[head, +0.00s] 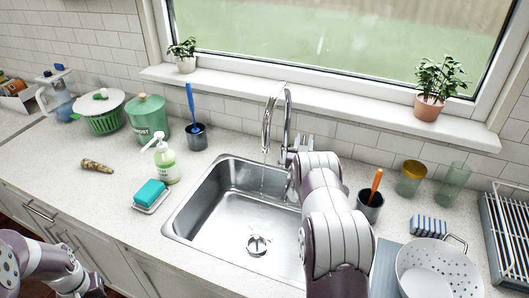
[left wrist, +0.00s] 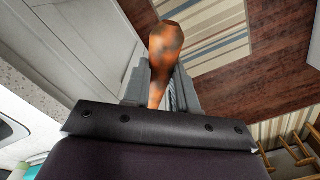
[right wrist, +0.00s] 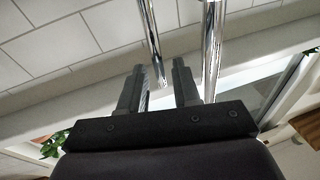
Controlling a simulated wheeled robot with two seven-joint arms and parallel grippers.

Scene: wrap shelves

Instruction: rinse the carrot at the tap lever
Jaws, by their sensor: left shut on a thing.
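My left gripper (left wrist: 162,85) is shut on the carrot (left wrist: 166,45), an orange root with brown dirty patches. It hangs over the floor. In the head view my left arm is at the bottom left, and the carrot is not visible there. The chrome tap (head: 287,115) arches over the steel sink (head: 215,205); a thin pale streak under its spout looks like running water. My right gripper (right wrist: 160,75) is open beside the tap, with chrome tubes (right wrist: 212,45) close to its fingertips. The tap lever (head: 302,142) is partly hidden behind my right arm.
A brownish tapered root (head: 97,166) lies on the counter at left. A soap bottle (head: 165,160) and a teal sponge (head: 150,192) on a dish stand left of the sink. A white colander (head: 435,270), a dark cup (head: 370,205) and a dish rack (head: 505,235) are at right.

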